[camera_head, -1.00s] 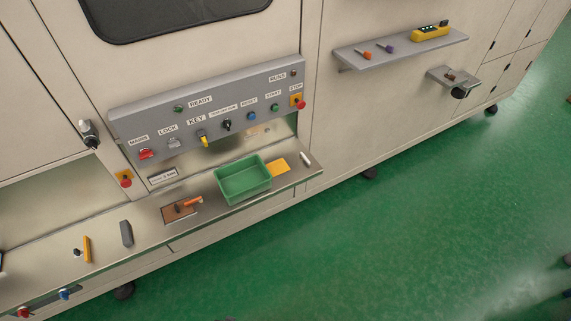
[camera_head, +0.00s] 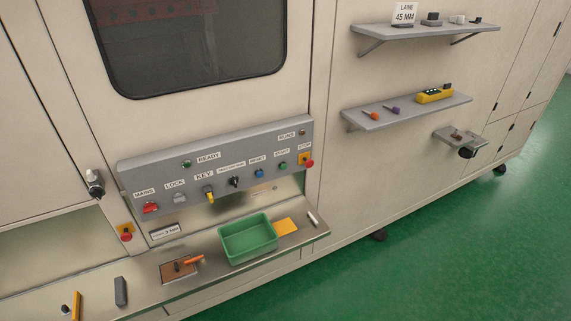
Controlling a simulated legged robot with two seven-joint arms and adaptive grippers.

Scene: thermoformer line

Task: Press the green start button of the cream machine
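The cream machine (camera_head: 215,120) fills most of the head view. Its grey control panel (camera_head: 130,176) slants across the front below a dark window. The green start button (camera_head: 283,165) sits at the right part of the panel, under the START label. A blue reset button (camera_head: 259,173) is to its left, and a red stop button (camera_head: 310,163) on a yellow plate is to its right. A green READY lamp (camera_head: 187,164) is further left on the panel. Neither of my grippers shows in the head view.
A ledge below the panel carries a green bin (camera_head: 248,238), a yellow card (camera_head: 285,226), an orange-handled tool (camera_head: 190,261) and a grey block (camera_head: 120,291). Two shelves (camera_head: 410,113) and a small bracket (camera_head: 460,139) stick out at the right. The green floor (camera_head: 440,250) is clear at lower right.

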